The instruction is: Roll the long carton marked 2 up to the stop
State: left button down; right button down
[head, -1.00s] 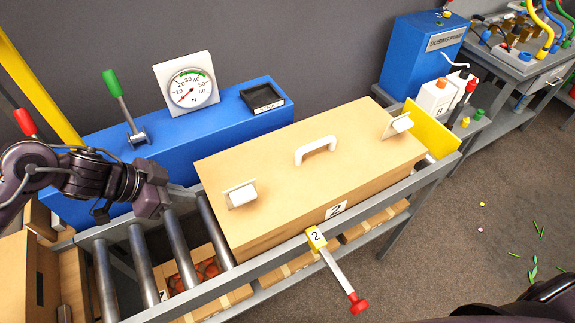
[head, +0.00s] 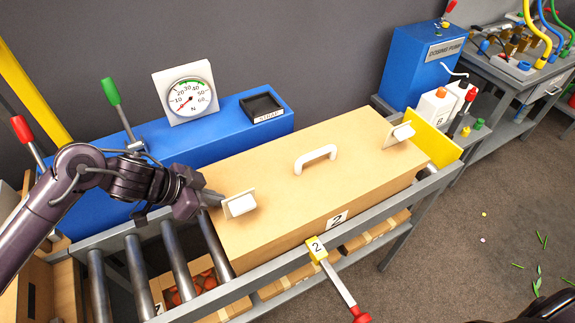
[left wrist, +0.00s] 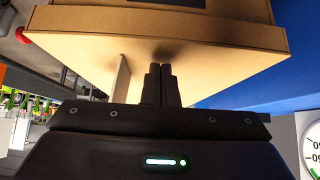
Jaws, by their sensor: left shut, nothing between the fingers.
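The long tan carton marked 2 (head: 285,178) lies on the roller conveyor, with a white handle on top and a white pad near each end. A yellow plate (head: 441,149), the stop, stands at the conveyor's right end. A narrow gap with a bit of roller shows between it and the carton's near right corner. My left gripper (head: 208,199) is shut and empty at the carton's left end. In the left wrist view its closed fingertips (left wrist: 160,72) point at the carton's end face (left wrist: 215,62) and seem to touch it.
Bare rollers (head: 140,275) lie left of the carton between grey rails. A yellow tag marked 2 with a red-knobbed lever (head: 342,287) sticks out from the front rail. Behind stands a blue unit (head: 230,125) with a force dial (head: 187,92), a green-knobbed lever and a black tray.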

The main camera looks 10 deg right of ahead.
aim_at(305, 156)
pick_arm(q)
jog(key=d, duration=0.2)
jog(key=w+d, duration=0.1)
jog(key=d, duration=0.1)
jog(key=d+p, duration=0.1)
jog(key=shift+w+d, duration=0.3)
jog(key=shift+d, duration=0.1)
jog(key=d, duration=0.3)
jog(key=w+d, duration=0.1)
jog(key=d, duration=0.2)
jog(key=w+d, duration=0.1)
jog(key=d, duration=0.2)
jog(key=shift+w, duration=0.25)
jog(key=shift+w+d, duration=0.2)
jog(key=shift+d, duration=0.4)
jog(key=shift+w+d, duration=0.15)
jog(key=shift+d, duration=0.4)
jog(key=shift+w+d+b, duration=0.15)
jog(key=shift+w+d, duration=0.1)
jog(key=shift+d, duration=0.5)
jog(key=shift+w+d+b, duration=0.15)
jog(key=shift+w+d, duration=0.05)
jog(key=shift+d, duration=0.55)
jog(key=shift+w+d+f+b, duration=0.1)
jog(key=shift+w+d+b, duration=0.15)
jog(key=shift+d, duration=0.55)
jog(key=shift+w+d+b, duration=0.2)
jog(key=shift+d, duration=0.6)
jog(key=shift+a, duration=0.15)
